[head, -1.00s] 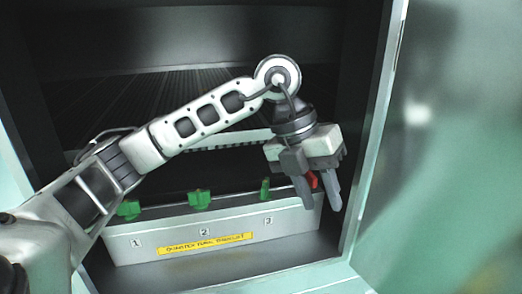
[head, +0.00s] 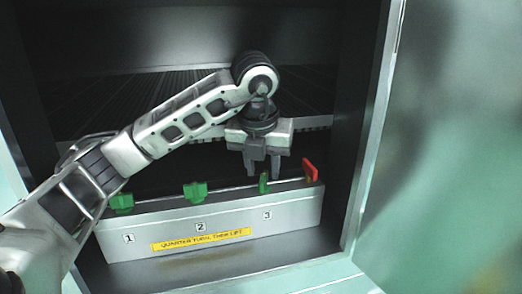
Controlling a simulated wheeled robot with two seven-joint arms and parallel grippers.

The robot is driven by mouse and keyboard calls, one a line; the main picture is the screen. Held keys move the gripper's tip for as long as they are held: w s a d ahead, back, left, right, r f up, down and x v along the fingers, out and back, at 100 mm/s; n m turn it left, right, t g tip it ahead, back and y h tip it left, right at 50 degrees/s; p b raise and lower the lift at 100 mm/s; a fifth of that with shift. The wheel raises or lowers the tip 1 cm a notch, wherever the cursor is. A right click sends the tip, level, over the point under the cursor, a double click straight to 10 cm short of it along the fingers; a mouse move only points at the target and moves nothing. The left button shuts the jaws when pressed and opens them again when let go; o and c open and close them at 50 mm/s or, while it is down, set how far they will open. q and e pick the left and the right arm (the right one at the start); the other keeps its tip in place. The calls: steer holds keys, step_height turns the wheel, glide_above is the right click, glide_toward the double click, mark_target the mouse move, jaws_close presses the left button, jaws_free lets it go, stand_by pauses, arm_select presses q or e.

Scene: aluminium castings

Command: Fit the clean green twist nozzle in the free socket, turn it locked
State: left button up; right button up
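Three green pieces, apparently the twist nozzles, stand along the top of a pale grey block: one above label 1 (head: 123,203), one above label 2 (head: 195,191) and a narrower-looking one above label 3 (head: 264,185). A red upright piece (head: 310,171) stands at the block's right end. My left gripper (head: 263,174) points down over the green piece at 3, with its fingers apart and nothing seen between them. I cannot tell whether the fingers touch that piece. No empty socket is clearly visible. My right gripper is not in view.
The grey block (head: 220,222) carries a yellow label (head: 201,239) reading "QUARTER TURN, THEN LIFT". It sits in a dark open cabinet with a ribbed floor behind it. A pale green door panel (head: 450,190) bounds the right side.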

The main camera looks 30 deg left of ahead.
arm_select(q)
steer(key=shift+x, duration=1.05)
jaws_close()
steer(key=m, duration=0.2)
steer(key=shift+a+m+h+b, duration=0.1)
steer(key=shift+m+h+b, duration=0.2)
steer(key=shift+b, duration=0.1)
steer(key=m+h, duration=0.1)
steer(key=m, duration=0.1)
steer(key=shift+m, duration=0.9)
